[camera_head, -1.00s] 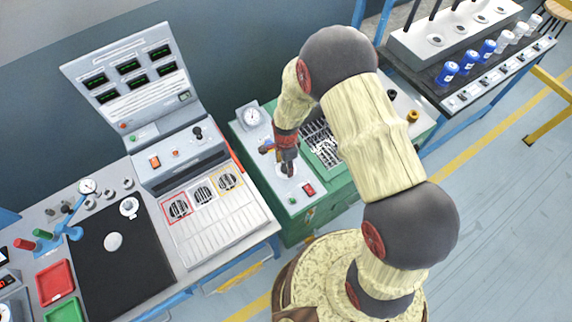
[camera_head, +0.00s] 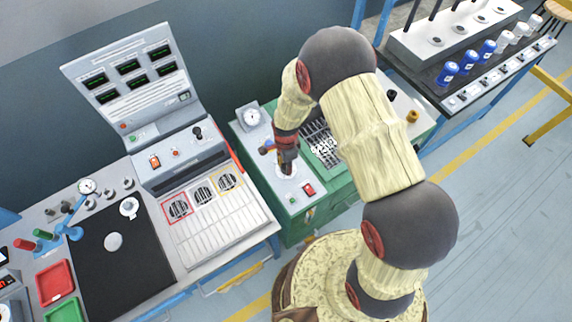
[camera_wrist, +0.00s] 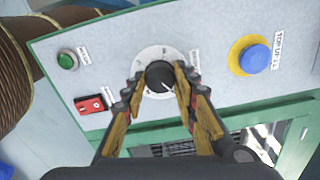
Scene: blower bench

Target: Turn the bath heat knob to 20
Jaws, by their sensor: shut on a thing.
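The bath heat knob (camera_wrist: 160,77) is black and round, with a light pointer line, on a pale round dial (camera_wrist: 158,57) in the wrist view. The dial sits on the grey top panel of a green cabinet. My gripper (camera_wrist: 160,82) has one finger on each side of the knob and is shut on it. The dial's numbers are too small to read, and the fingers cover part of its rim. In the head view my gripper (camera_head: 286,168) points down at the panel and hides the knob.
On the same panel are a red rocker switch (camera_wrist: 90,105), a green button (camera_wrist: 67,60) and a blue button on a yellow ring (camera_wrist: 254,58). A gauge (camera_head: 251,117) stands at the panel's back. A grated opening (camera_head: 320,146) lies to the right of my gripper.

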